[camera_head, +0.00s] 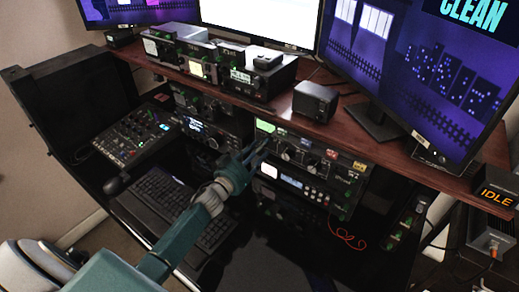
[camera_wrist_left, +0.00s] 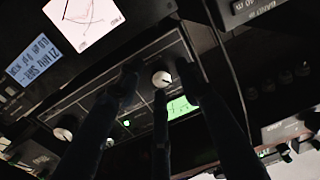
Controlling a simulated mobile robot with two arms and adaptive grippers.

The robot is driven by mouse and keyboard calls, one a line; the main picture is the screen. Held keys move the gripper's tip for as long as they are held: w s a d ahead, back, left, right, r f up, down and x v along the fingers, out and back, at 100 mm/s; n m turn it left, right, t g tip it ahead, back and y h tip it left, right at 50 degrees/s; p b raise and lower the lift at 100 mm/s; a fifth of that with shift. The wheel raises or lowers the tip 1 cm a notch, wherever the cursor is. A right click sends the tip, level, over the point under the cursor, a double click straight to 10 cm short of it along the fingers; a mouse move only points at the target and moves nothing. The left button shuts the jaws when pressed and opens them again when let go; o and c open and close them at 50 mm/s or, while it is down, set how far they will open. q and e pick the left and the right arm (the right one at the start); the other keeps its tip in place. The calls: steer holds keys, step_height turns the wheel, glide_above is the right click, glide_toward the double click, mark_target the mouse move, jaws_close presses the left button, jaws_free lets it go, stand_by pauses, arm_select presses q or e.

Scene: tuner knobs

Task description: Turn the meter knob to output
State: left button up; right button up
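The tuner (camera_head: 335,158), a black unit with a lit green meter (camera_head: 265,127), sits under the wooden shelf. In the left wrist view the green meter (camera_wrist_left: 181,107) is beside a small pale knob (camera_wrist_left: 162,79) with a dark pointer mark. My left gripper (camera_head: 264,149) is in front of the tuner's left part, below the meter. In the left wrist view its dark fingers (camera_wrist_left: 156,88) are spread, with the pale knob showing between their tips. I cannot tell whether they touch it. The labels around this knob are unreadable. My right gripper is not in view.
The wooden shelf (camera_head: 385,147) overhangs the tuner and carries several small radios and a black speaker (camera_head: 315,101). A second radio (camera_head: 290,182) sits below the tuner. A keyboard (camera_head: 165,195) and a mixer (camera_head: 138,133) lie left. Another pale knob (camera_wrist_left: 62,134) is at lower left.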

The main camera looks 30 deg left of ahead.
arm_select(q)
jaws_close()
steer(key=shift+s+f+m+b, duration=0.15)
steer(key=shift+m+b, duration=0.15)
steer(key=shift+m, duration=0.3)
steer(key=shift+a+m+b, duration=0.2)
steer(key=shift+m+b, duration=2.9)
steer(key=shift+m, duration=4.4)
